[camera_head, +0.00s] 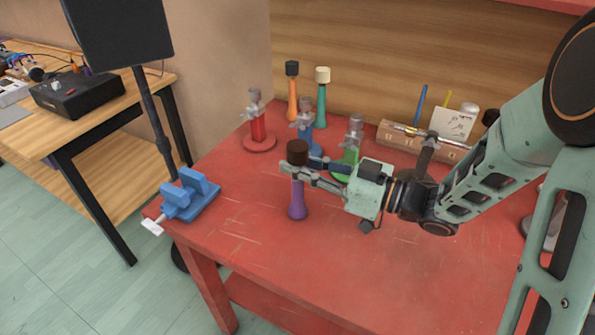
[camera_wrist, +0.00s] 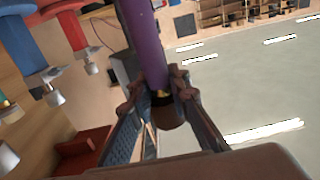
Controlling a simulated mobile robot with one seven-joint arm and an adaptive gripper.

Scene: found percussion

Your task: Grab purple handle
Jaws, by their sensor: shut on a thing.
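The purple handle (camera_head: 297,198) belongs to a mallet-like tool with a dark brown head (camera_head: 297,151). It stands close to upright at the middle of the red table, near its front. My gripper (camera_head: 300,172) reaches in from the right and is shut on the tool just below the brown head. The fingers hide part of its upper shaft. I cannot tell whether its lower end touches the table. In the wrist view the purple handle (camera_wrist: 144,40) runs up from between my fingertips (camera_wrist: 158,92), with the brown head on the other side of them.
On the red table (camera_head: 235,240) stand red (camera_head: 257,130), blue (camera_head: 307,132) and green (camera_head: 350,150) based metal-topped tools. Behind are orange (camera_head: 292,95) and teal (camera_head: 322,100) handled mallets. A blue vise (camera_head: 188,195) sits at the left corner. A wooden holder (camera_head: 400,137) stands behind my wrist. The front is clear.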

